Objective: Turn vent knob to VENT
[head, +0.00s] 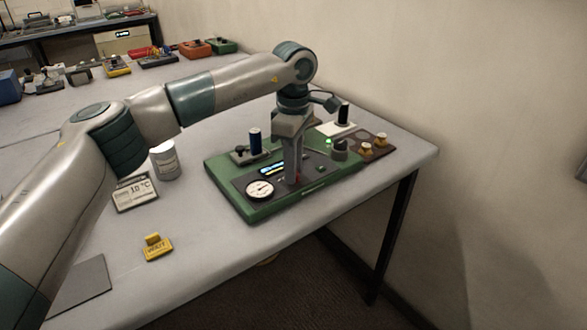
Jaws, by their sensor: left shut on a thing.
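A green device (278,210) with a dark top panel lies on the grey table. My left gripper (293,180) points straight down over the panel's middle, its fingers closed at the panel on the vent knob. The knob is mostly hidden by the fingers; a small red spot shows beside the fingertips. I cannot read the knob's setting or the markings around it. A round white gauge (260,189) and a lit blue display (272,168) are left of the fingers. A green light (329,142) glows near a dark round part (339,148) on the right. My right gripper is not in view.
A black cylinder (343,112) on a white base and a brown plate (380,150) with brass pieces stand beyond.

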